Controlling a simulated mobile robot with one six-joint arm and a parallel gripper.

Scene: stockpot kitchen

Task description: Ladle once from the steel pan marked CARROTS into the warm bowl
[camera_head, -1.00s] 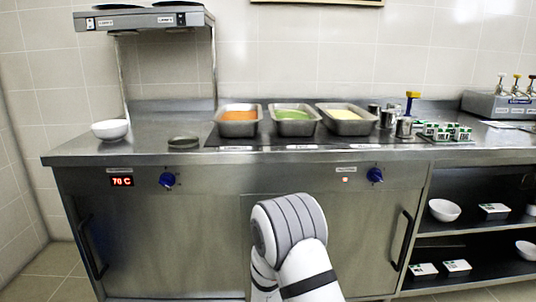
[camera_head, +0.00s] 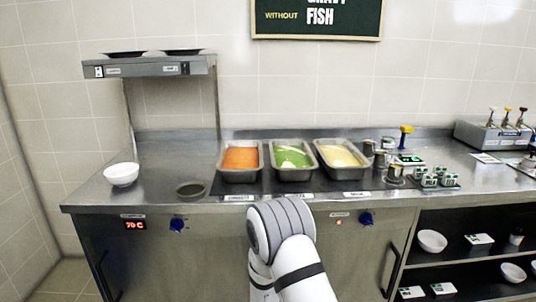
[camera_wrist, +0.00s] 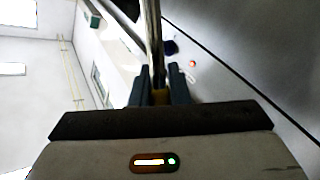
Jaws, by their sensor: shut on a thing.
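The steel pan (camera_head: 241,177) with orange contents stands at the left of a row of three on the counter; the small label below it is too blurred to read. A white bowl (camera_head: 121,175) sits at the counter's left end, above a red 70 C display (camera_head: 134,225). In the wrist view my gripper (camera_wrist: 158,92) is shut on a thin metal rod (camera_wrist: 152,40) that looks like a ladle handle. The rod's far end is out of view. The head view shows my arm in front of the counter but not the gripper.
Pans with green (camera_head: 292,175) and pale yellow (camera_head: 345,170) contents stand to the right. A shallow dark dish (camera_head: 190,189) lies between bowl and pans. Metal cans (camera_head: 395,173) and small boxes (camera_head: 430,180) stand further right. A raised shelf (camera_head: 150,66) overhangs the back left.

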